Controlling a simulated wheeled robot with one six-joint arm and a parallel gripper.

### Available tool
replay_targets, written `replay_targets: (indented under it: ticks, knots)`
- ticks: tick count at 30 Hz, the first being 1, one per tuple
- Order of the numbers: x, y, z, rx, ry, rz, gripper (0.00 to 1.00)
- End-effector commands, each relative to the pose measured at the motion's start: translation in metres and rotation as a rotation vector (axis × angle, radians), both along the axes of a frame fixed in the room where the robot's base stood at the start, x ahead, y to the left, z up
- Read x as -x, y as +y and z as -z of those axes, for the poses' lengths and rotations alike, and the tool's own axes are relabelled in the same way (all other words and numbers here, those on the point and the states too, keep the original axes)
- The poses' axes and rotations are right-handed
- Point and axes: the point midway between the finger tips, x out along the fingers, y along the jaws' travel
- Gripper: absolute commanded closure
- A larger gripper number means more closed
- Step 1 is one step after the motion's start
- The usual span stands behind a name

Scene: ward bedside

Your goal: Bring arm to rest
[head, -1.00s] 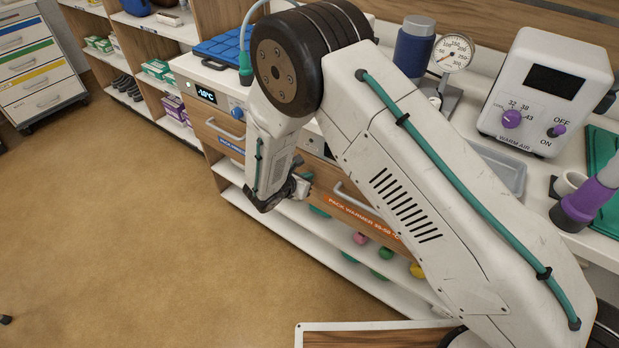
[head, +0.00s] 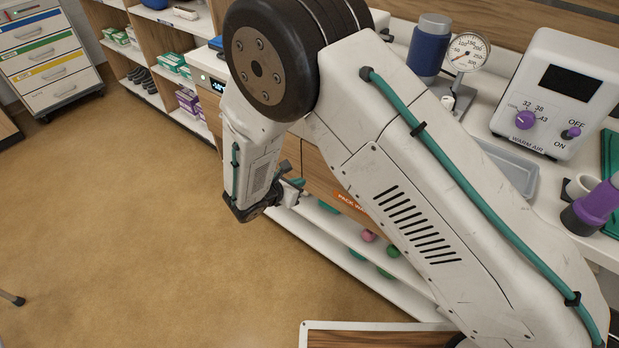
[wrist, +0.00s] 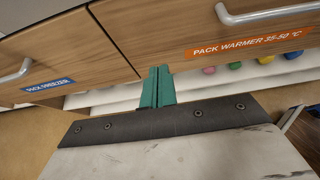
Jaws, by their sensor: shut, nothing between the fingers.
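My arm is folded across the head view, with its large dark joint at the top middle. My gripper hangs at the lower end of the forearm, in front of the wooden drawers; in the head view it is small and partly hidden by my own wrist. In the wrist view the two green fingers of my gripper (wrist: 157,88) are together, with nothing between them. They point at the gap below the pack warmer drawer (wrist: 215,40) and the pack freezer drawer (wrist: 75,62). Both drawers look shut.
The counter holds a warm air unit (head: 562,90), a pressure gauge (head: 468,52), a blue canister (head: 429,50), a grey tray (head: 508,168) and a purple-banded object (head: 597,207). Coloured balls (head: 368,236) lie on the lower shelf. Open floor (head: 130,220) is at left.

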Motion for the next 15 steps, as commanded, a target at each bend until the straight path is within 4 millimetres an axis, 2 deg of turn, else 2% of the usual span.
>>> replay_targets:
  ticks: [6, 15]
  knots:
    - [0.023, 0.016, -0.015, 0.0, 0.0, -0.001, 1.0]
    - [0.027, 0.018, -0.019, -0.003, -0.001, 0.005, 1.0]
